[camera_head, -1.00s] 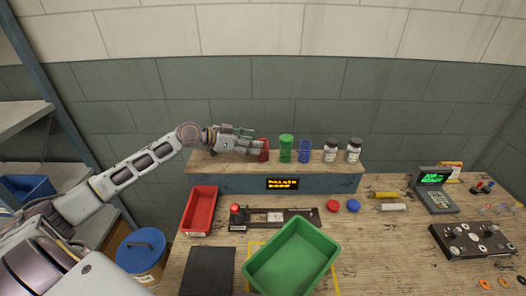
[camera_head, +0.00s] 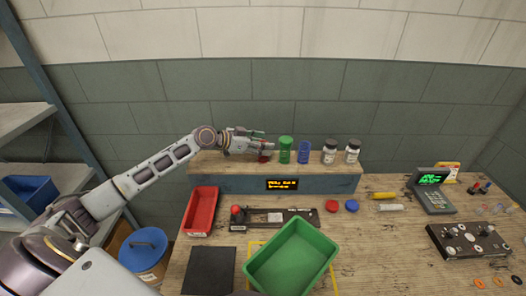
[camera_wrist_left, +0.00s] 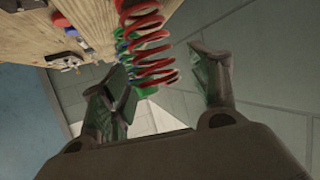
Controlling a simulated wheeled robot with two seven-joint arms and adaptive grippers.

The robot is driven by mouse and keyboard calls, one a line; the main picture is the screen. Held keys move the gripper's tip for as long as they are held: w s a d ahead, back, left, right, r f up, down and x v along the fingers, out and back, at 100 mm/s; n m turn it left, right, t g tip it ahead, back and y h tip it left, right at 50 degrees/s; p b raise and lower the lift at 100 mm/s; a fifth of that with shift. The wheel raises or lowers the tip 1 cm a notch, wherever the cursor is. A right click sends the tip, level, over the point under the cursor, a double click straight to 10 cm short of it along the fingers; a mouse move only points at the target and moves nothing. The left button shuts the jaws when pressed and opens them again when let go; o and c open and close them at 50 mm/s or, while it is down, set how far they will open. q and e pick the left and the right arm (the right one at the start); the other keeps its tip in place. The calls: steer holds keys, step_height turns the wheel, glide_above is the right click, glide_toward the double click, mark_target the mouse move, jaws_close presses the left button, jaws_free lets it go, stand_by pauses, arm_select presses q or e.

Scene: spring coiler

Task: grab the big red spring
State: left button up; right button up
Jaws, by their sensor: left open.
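The big red spring (camera_head: 265,157) stands on the raised wooden shelf, mostly hidden behind my left gripper (camera_head: 262,142) in the head view. In the left wrist view the red spring (camera_wrist_left: 149,45) shows large, between and just beyond the two fingers of the left gripper (camera_wrist_left: 165,85). The fingers are spread apart on either side of it, and I see no clear contact. A green spring (camera_head: 285,150) and a blue spring (camera_head: 304,152) stand to its right. My right gripper is not in view.
Below are a red tray (camera_head: 200,210), a green bin (camera_head: 292,258), a coiler fixture with a red knob (camera_head: 237,211), and a small terminal (camera_head: 434,195). The wall is close behind the shelf.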

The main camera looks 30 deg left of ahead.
arm_select(q)
steer(key=shift+w+d+f, duration=0.1)
steer(key=shift+w+f, duration=0.05)
steer(key=shift+w, duration=0.05)
stand_by(0.4)
steer(key=c, duration=1.2)
step_height(320, 180, up, 10)
steer(key=b, duration=0.1)
stand_by(0.5)
